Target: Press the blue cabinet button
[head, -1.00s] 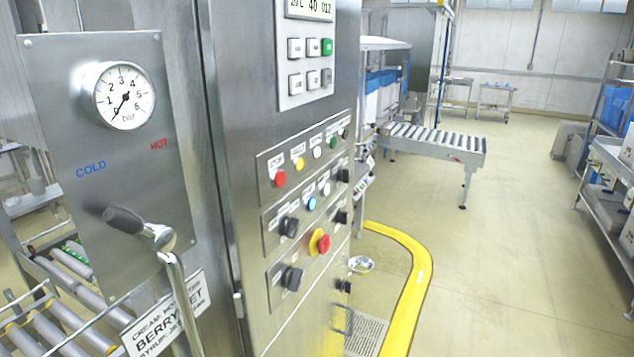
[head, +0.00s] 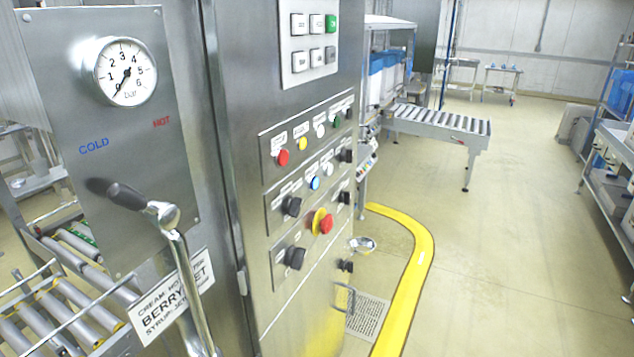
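The blue button (head: 315,183) is small and round and sits in the middle row of controls on the steel cabinet (head: 232,90). A black knob (head: 291,206) is to its left and a white button (head: 327,169) to its upper right. A red button (head: 283,157) and a yellow button (head: 302,144) are in the row above. A red emergency stop (head: 325,223) on a yellow collar is below. Nothing touches or covers the blue button. Neither of my grippers shows in the head view.
A panel with a pressure gauge (head: 126,72) and a lever handle (head: 127,195) stands at the left, in front of the cabinet. A roller conveyor (head: 435,127) stands beyond the cabinet. A yellow floor rail (head: 412,285) curves near its base. The floor (head: 520,240) to the right is open.

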